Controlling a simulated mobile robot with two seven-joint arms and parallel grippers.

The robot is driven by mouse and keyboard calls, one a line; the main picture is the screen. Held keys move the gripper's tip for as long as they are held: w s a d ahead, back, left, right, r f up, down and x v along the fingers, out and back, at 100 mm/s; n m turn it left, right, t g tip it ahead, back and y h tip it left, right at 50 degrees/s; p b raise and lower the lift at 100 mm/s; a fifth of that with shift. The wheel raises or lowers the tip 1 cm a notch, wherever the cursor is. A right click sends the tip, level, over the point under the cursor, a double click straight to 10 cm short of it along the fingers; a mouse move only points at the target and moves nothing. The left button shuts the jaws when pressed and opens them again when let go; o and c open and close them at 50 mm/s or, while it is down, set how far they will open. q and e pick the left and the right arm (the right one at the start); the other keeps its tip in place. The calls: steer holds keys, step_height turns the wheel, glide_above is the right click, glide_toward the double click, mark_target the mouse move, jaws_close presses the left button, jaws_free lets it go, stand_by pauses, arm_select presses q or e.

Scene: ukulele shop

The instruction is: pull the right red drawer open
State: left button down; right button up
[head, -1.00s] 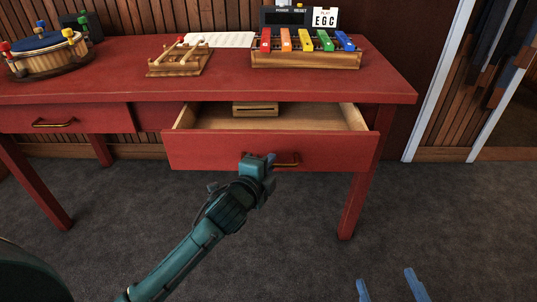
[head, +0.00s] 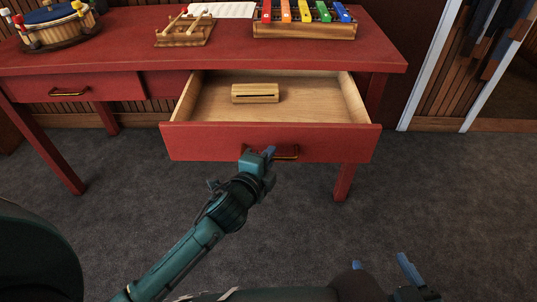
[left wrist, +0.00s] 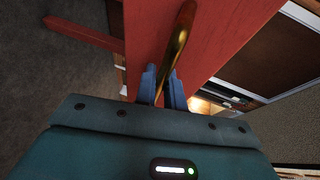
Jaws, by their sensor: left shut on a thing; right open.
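The right red drawer (head: 215,142) stands well open from the red table (head: 230,56). A small wooden block with a slot (head: 255,93) lies inside it. My left gripper (head: 263,155) is at the drawer front, shut on its brass handle (head: 287,157). In the left wrist view the blue fingers (left wrist: 163,88) sit on either side of the handle bar (left wrist: 181,40). My right gripper (head: 384,268) is at the bottom right of the head view, its blue fingers apart and empty, away from the drawer.
The left drawer (head: 100,88) is closed. On the table stand a colourful xylophone (head: 304,30), a wooden rack with mallets (head: 185,30), a white sheet (head: 222,9) and a round drum-like piece (head: 55,28). Grey carpet (head: 300,215) in front is clear.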

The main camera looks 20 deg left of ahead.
arm_select(q)
steer(key=c, duration=1.5)
jaws_free()
steer(key=p+v, duration=0.2)
steer(key=v, duration=1.1)
arm_select(e)
steer(key=shift+s+d+r+m, duration=0.15)
steer(key=shift+d+r+m, duration=0.05)
steer(key=shift+r, duration=0.2)
steer(key=shift+s+d+r+m, duration=0.1)
steer(key=shift+d+r+m, duration=0.1)
steer(key=shift+r, duration=0.2)
arm_select(q)
steer(key=shift+s+f, duration=0.1)
arm_select(e)
steer(key=shift+a, duration=0.1)
